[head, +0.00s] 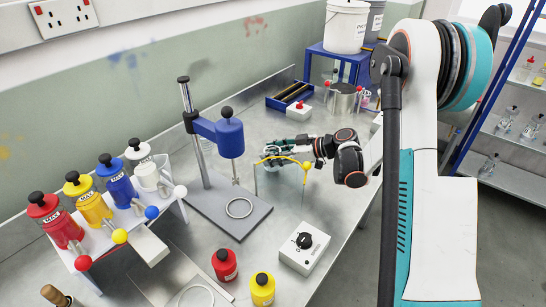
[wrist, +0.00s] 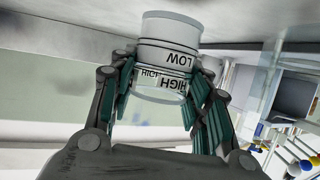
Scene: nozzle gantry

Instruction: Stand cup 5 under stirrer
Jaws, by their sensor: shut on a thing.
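The stirrer (head: 229,137) is a blue motor head on a silver post, with a thin shaft pointing down over a grey base plate (head: 208,214). A white ring (head: 239,208) marks the plate below the shaft. My gripper (head: 272,160) is to the right of the stirrer shaft, apart from it. In the wrist view my gripper is shut on a pale cup (wrist: 165,52) with bands reading LOW and HIGH. No number 5 is readable on it. In the head view the cup is small and mostly hidden by the fingers.
A white control box (head: 304,249) with a black knob, a red pot (head: 224,265) and a yellow pot (head: 262,288) stand in front. Several coloured bottles stand on a white rack (head: 110,238) at left.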

